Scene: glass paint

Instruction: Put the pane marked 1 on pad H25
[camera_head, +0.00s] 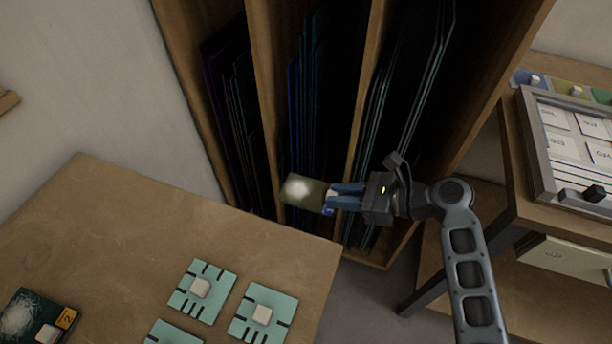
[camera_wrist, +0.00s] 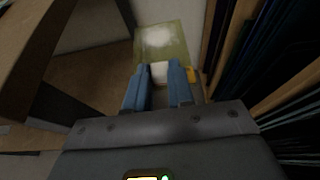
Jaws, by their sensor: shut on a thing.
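My gripper (camera_head: 332,198) is shut on an olive-green pane (camera_head: 303,192) with a blurred white patch. It holds the pane in the air in front of a wooden rack. In the wrist view, the fingers (camera_wrist: 160,76) close on a white block at the near edge of the pane (camera_wrist: 162,40). A small yellow tag (camera_wrist: 192,75) shows beside the right finger, its number not readable. I cannot make out a pad marked H25 in either view.
A dark pane marked 2 (camera_head: 38,318) and several teal pieces with white blocks (camera_head: 201,291) lie on the wooden table (camera_head: 110,220). The rack (camera_head: 262,75) holds upright dark sheets. A grey-framed tray (camera_head: 535,150) with labelled white cards stands right.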

